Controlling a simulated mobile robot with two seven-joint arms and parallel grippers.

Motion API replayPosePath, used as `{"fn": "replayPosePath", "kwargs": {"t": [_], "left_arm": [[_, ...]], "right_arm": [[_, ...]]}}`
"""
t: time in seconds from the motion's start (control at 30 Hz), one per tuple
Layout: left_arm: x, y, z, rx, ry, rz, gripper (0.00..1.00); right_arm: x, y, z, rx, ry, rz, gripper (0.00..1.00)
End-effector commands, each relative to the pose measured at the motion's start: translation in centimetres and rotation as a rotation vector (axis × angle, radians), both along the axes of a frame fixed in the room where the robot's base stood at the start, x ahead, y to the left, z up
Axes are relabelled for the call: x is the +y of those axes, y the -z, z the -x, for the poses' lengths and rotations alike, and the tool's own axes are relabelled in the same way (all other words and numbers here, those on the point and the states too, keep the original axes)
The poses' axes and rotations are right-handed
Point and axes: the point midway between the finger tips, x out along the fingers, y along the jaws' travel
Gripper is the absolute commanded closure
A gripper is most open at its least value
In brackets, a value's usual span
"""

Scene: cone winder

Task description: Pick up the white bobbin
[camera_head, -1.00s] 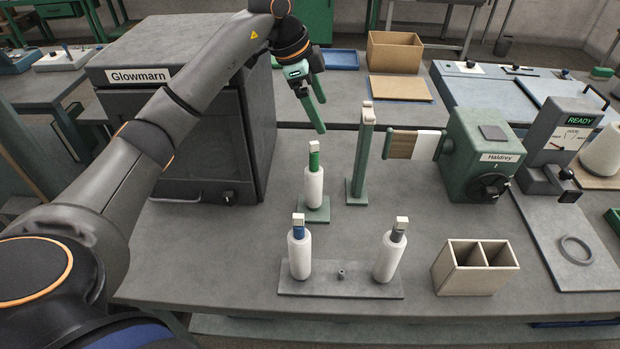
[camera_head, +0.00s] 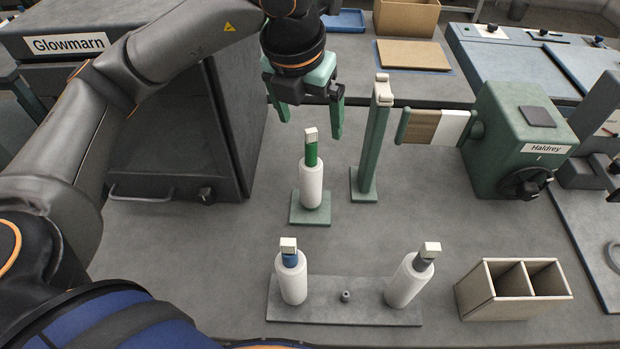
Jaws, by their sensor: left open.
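Three white bobbins stand on the table. The one with a green neck and a pale cap (camera_head: 311,186) stands upright on a small green square base (camera_head: 297,215). The one with a blue neck (camera_head: 292,283) and the one with a grey neck (camera_head: 405,285) stand on a grey plate (camera_head: 325,312) nearer to me. The grey-necked one looks tilted to the right in the picture. My left gripper (camera_head: 310,120) is open and empty, pointing down, with its green fingers appearing around and above the cap of the green-necked bobbin. No contact is visible. My right gripper is not in view.
A green post (camera_head: 373,150) stands just right of the green-necked bobbin. The green Haldrey machine (camera_head: 515,125) with its horizontal wound spool is further right. A divided beige box (camera_head: 480,297) stands at front right. The dark Glowmarn cabinet (camera_head: 165,140) is at left.

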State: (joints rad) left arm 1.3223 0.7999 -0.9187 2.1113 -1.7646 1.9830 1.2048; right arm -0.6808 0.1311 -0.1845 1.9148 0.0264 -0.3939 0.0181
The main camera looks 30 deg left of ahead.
Motion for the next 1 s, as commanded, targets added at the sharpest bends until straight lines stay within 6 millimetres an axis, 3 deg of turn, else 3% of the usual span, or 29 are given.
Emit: {"fn": "replayPosePath", "kwargs": {"t": [0.03,0.2,0.43,0.7,0.97,1.0], "left_arm": [[0.0,1.7,-0.2,0.004,-0.002,0.001,0.05],[0.1,4.3,-1.0,0.002,-0.003,0.002,0.05],[0.4,5.7,-1.3,0.002,-0.004,0.0,0.05],[0.8,9.6,-2.0,0.002,-0.003,0.002,0.05],[0.8,9.6,-2.1,0.001,-0.003,0.002,0.05],[0.8,9.6,-2.1,0.001,-0.003,0.002,0.1]], "right_arm": [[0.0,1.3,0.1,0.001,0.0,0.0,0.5],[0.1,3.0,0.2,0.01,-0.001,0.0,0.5],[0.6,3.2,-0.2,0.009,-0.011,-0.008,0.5],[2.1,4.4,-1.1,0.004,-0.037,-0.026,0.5],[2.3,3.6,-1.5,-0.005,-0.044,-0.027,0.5],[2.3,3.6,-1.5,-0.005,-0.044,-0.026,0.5]]}}
